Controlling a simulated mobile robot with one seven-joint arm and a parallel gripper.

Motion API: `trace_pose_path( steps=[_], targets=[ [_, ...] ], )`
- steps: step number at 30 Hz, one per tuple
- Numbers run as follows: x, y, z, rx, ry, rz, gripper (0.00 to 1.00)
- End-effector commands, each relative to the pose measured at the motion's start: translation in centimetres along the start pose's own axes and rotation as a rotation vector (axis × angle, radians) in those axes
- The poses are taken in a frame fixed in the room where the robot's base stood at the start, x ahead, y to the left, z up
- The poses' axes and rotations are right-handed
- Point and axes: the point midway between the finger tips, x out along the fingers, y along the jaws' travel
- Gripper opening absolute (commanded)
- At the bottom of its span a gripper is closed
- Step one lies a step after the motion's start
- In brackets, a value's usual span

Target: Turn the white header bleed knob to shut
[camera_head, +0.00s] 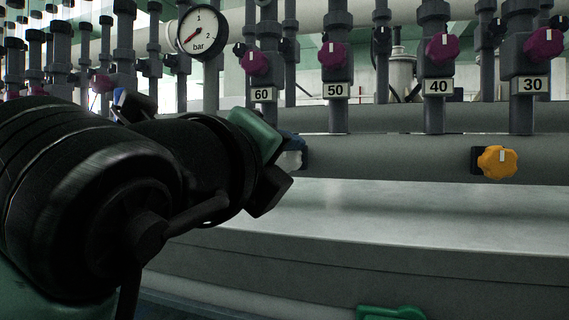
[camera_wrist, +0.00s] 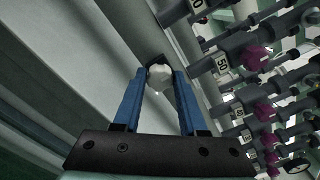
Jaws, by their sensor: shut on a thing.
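The white header bleed knob (camera_wrist: 158,75) shows between my gripper's blue fingertips (camera_wrist: 158,78) in the wrist view, on a dark mount on the grey header pipe. The fingers are closed on it from both sides. In the head view my gripper (camera_head: 291,152) reaches the header from the left, below the 60 tag. Only a small pale part of the knob (camera_head: 294,158) shows there, mostly hidden by my gripper. The knob's pointer mark cannot be made out.
A yellow knob (camera_head: 497,162) sits farther right on the same header pipe (camera_head: 400,157). Purple knobs (camera_head: 333,55) stand above on upright pipes tagged 60, 50, 40 and 30. A pressure gauge (camera_head: 203,30) is at the upper left.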

Motion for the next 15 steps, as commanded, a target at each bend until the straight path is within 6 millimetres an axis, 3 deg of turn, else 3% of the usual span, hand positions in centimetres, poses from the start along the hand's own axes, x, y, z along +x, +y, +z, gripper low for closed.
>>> trace_pose_path(
  steps=[15],
  targets=[
    [0.03,0.01,-0.11,0.039,0.003,0.001,0.00]
  ],
)
